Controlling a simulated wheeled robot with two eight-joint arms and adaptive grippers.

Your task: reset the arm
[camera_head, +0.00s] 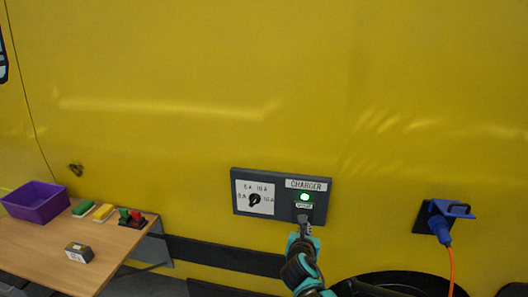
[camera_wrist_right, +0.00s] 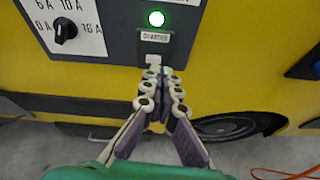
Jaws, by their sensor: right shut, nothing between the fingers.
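My right gripper (camera_head: 303,222) is shut and empty, its fingertips just below the lit button on the charger panel (camera_head: 277,201). In the right wrist view the shut fingers (camera_wrist_right: 160,75) point at the panel's lower edge, close under a label; I cannot tell whether they touch it. The round button or lamp (camera_head: 304,197) glows greenish white, and it also shows in the wrist view (camera_wrist_right: 156,18). A black rotary knob (camera_head: 254,200) with ampere marks sits on the panel's left side. My left gripper is not in view.
The panel is on a yellow vehicle side (camera_head: 200,90). A blue plug (camera_head: 440,229) with an orange cable (camera_head: 452,270) sits in a socket at right. At left, a wooden table (camera_head: 40,255) carries a purple bin (camera_head: 36,203), coloured blocks and a small grey box (camera_head: 79,252).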

